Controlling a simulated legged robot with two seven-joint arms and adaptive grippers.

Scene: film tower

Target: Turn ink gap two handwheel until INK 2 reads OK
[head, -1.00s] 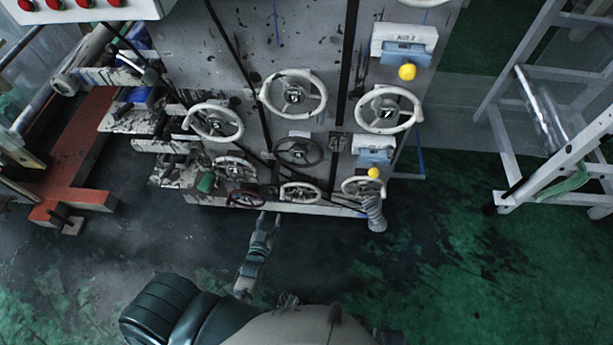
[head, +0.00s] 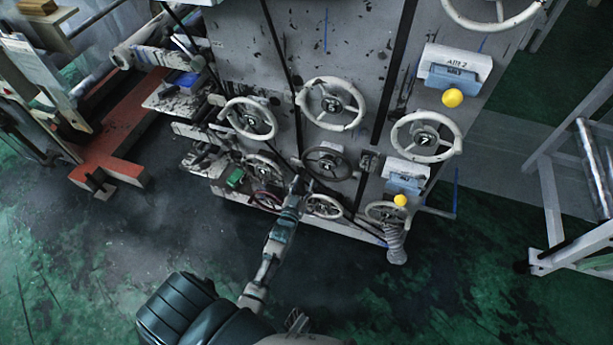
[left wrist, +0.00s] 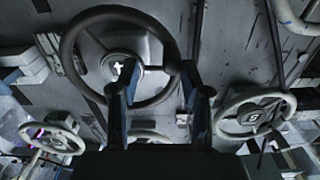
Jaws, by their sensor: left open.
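The machine's grey panel (head: 357,45) carries several handwheels. A dark handwheel (head: 327,163), with a mark like a 4 on its hub, is low in the middle; I cannot tell which wheel is ink gap two. My left gripper (head: 300,186) is at the dark wheel's lower left in the head view. In the left wrist view the dark wheel (left wrist: 75,70) fills the upper left, and the open gripper (left wrist: 154,78) has its fingers spread across the rim's right side. I cannot tell whether they touch it. No INK 2 readout is legible. My right gripper is out of view.
Pale handwheels (head: 333,103) surround the dark one, including one just below (head: 324,206). Blue-and-white boxes with yellow knobs (head: 453,98) are on the right. Floor in front is clear.

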